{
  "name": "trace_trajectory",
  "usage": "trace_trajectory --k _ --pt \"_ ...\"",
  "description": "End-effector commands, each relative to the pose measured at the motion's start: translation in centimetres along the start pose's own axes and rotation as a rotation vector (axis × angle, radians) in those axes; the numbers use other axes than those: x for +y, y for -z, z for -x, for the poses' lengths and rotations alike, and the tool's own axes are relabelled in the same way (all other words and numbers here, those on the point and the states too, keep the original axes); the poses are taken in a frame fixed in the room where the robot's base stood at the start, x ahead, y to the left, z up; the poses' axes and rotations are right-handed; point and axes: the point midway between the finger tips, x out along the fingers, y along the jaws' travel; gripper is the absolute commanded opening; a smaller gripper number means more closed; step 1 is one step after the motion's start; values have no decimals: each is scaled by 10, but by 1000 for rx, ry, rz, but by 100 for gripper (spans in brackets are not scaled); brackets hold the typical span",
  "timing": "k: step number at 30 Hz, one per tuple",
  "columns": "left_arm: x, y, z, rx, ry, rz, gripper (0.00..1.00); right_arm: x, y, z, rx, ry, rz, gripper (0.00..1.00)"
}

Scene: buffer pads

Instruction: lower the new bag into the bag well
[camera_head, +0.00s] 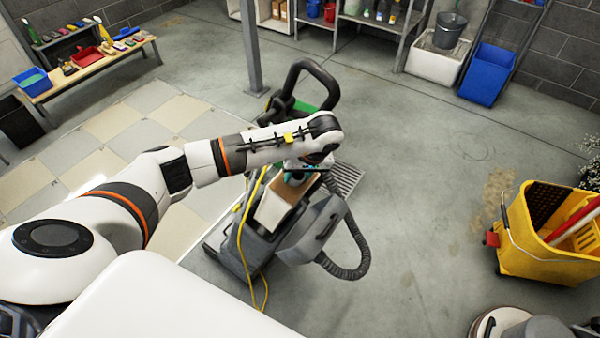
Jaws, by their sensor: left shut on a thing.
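My left arm reaches in from the left, and its gripper (305,168) is over the grey floor machine (245,245). The gripper is shut on the new bag, a pale bag (270,212) with a brown upper part (293,190). The bag is at the machine's open top, just below the gripper. The wrist hides part of the grip. The bag well's inside is hidden by the bag and the arm, so I cannot tell how deep the bag sits. The grey lid (312,230) hangs open on the right side. My right gripper is not in view.
A yellow cord (240,215) runs down the machine's side, and a black hose (357,255) loops at its right. A black handle (318,75) rises behind. A yellow mop bucket (545,250) stands at right. A wooden bench (95,68) is at far left.

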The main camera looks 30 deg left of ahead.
Motion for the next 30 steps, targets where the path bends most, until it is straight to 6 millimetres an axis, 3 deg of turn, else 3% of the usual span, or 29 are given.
trace_trajectory --k 30 --pt "0 1 -74 1 -2 0 3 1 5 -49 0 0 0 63"
